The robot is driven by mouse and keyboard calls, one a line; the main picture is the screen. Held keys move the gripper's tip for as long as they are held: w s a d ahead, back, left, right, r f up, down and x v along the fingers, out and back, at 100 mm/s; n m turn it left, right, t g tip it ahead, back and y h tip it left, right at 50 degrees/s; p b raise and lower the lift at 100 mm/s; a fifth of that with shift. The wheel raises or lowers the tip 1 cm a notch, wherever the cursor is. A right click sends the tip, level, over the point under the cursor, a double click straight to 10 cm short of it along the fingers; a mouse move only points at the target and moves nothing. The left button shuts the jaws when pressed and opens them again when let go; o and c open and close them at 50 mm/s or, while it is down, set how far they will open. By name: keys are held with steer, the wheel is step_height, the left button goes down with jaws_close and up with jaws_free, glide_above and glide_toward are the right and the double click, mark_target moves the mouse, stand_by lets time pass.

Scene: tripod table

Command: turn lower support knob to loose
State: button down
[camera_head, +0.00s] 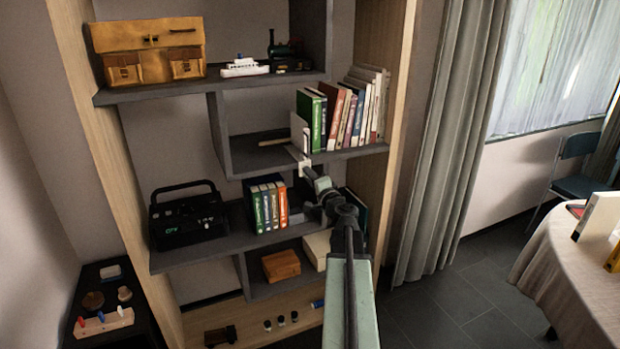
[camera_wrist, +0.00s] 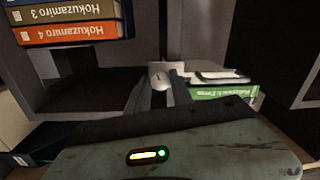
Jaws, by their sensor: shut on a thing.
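A small pale round knob (camera_wrist: 161,74) shows between the two fingertips of my gripper (camera_wrist: 159,84) in the wrist view, and the fingers are shut on it. In the head view my arm reaches up from the bottom to the shelf unit, and my gripper (camera_head: 306,170) is at the right-hand shelves, just right of the lower row of books. A pale upright support plate (camera_head: 299,132) stands above it, left of the upper books. The knob's turn position cannot be made out, and my fingers partly hide it.
Lower books (camera_head: 267,207) stand close left of my gripper; their spines also show in the wrist view (camera_wrist: 65,22). A green book (camera_wrist: 225,92) lies close on the right there.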

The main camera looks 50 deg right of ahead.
steer(key=c, duration=1.1)
jaws_free()
steer(key=shift+c, duration=0.2)
steer(key=shift+s, duration=0.15)
steer(key=v, duration=0.7)
steer(key=shift+s+a, duration=0.15)
steer(key=shift+s, duration=0.15)
